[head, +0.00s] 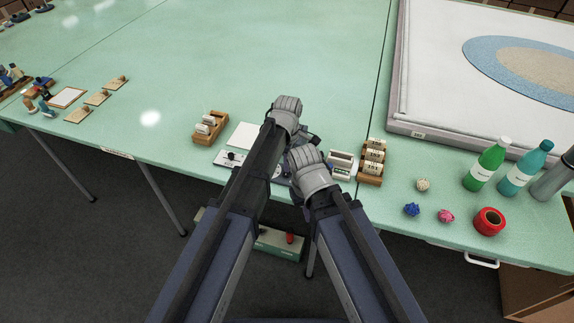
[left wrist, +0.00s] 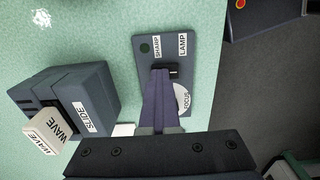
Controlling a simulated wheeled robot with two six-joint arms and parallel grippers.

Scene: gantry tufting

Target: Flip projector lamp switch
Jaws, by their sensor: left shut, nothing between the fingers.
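The lamp control panel (left wrist: 178,110) is a dark plate with labels SHARP, LAMP and FOCUS, seen in the left wrist view. A small black switch (left wrist: 173,71) sits below the LAMP label, and a green dot lies by SHARP. My left gripper (left wrist: 160,74) is shut and empty, its tips over the panel right beside the switch; I cannot tell if they touch. A dark slide unit (left wrist: 88,98) labelled SLIDE, with a white WAVE slide (left wrist: 52,127), stands to the left. In the head view my arms largely hide this spot, and my right gripper's fingers cannot be made out.
Wooden slide racks stand at the left (head: 210,127) and right (head: 373,162) of my arms. The green table's far middle is clear.

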